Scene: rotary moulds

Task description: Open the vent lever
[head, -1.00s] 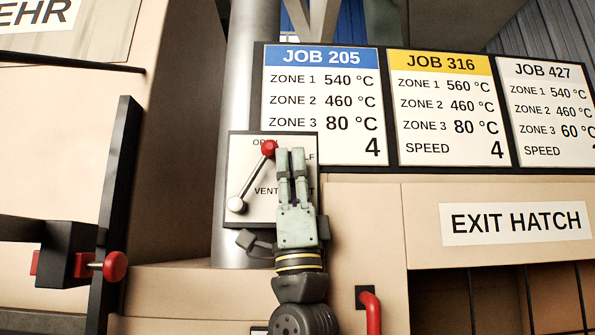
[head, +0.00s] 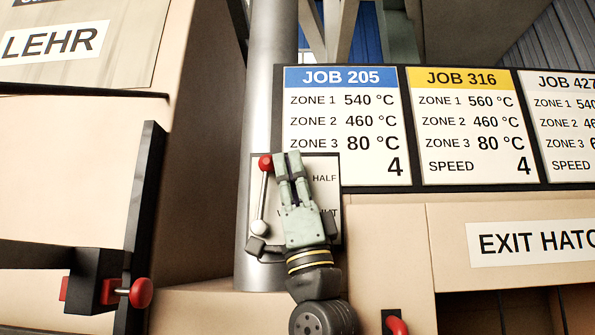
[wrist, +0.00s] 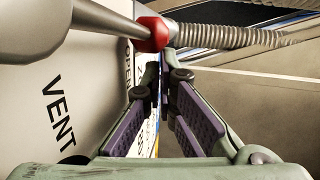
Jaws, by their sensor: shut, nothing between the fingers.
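The vent lever (head: 263,195) is a metal rod with a red knob (head: 265,162) on a white label plate (head: 323,196). It stands almost upright, its knob above the pale pivot. "HALF" is readable on the plate; other lettering is partly covered by my gripper. My gripper (head: 287,158) points up in front of the plate, shut and empty. Its fingertips are just right of the knob; I cannot tell whether they touch. In the wrist view the red knob (wrist: 152,34) is just beyond the fingertips (wrist: 163,68), with the rod running left and "VENT" on the plate.
Job boards (head: 347,125) hang above and right of the plate. A grey pipe (head: 268,100) runs vertically behind it. A black bar (head: 140,225) with a red knob stands at left. The exit hatch sign (head: 535,243) and a red handle (head: 397,325) are at right.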

